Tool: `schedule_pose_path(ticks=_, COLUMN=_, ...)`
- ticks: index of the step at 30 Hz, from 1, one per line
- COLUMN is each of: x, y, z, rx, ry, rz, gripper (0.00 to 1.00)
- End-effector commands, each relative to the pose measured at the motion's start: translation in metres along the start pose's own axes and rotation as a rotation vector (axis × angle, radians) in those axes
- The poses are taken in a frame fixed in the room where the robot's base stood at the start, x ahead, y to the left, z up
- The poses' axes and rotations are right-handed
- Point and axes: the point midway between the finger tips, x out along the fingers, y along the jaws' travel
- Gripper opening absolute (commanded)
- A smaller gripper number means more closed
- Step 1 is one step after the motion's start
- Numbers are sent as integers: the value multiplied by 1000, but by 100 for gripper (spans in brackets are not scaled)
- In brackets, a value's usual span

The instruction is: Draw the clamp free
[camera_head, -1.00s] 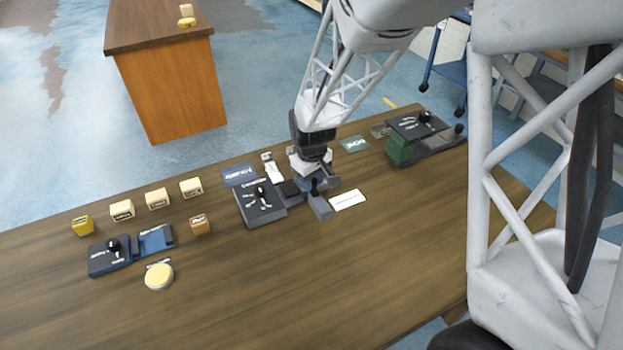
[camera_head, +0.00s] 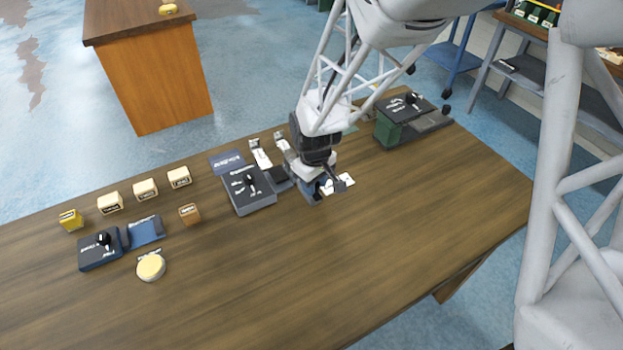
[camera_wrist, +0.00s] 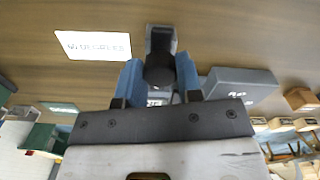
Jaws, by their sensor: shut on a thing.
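My gripper (camera_head: 322,186) is low over the table, right of a dark grey device with a lever (camera_head: 248,188). In the wrist view, its blue fingers (camera_wrist: 158,78) are shut on a dark round part of what seems to be the clamp (camera_wrist: 162,40). The clamp's grey body extends beyond the fingertips. In the head view, a grey piece of it (camera_head: 310,197) shows below the fingers, near the device's side plate (camera_head: 280,178). My gripper hides most of the clamp. I cannot tell whether it still touches the device or the table.
A white card (camera_wrist: 92,45) lies beside the gripper. A green and black device (camera_head: 405,118) stands at the right back. At left are several small blocks (camera_head: 145,189), an orange-brown block (camera_head: 189,214), a blue device (camera_head: 100,250) and a round yellow pad (camera_head: 151,267). The table's front is clear.

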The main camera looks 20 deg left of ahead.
Motion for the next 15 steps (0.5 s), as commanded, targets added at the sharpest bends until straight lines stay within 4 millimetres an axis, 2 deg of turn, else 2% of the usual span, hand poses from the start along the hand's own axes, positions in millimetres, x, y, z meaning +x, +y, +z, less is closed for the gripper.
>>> schedule_pose_path(ticks=6, x=1, y=-1, z=3, rx=0, ry=-6, rz=-3, gripper=0)
schedule_pose_path(ticks=7, x=1, y=-1, z=3, rx=0, ry=-6, rz=-3, gripper=34)
schedule_pose_path(ticks=12, x=1, y=-1, z=3, rx=0, ry=-6, rz=-3, gripper=58)
schedule_pose_path(ticks=15, x=1, y=-1, z=2, rx=0, ry=-5, rz=-2, gripper=58)
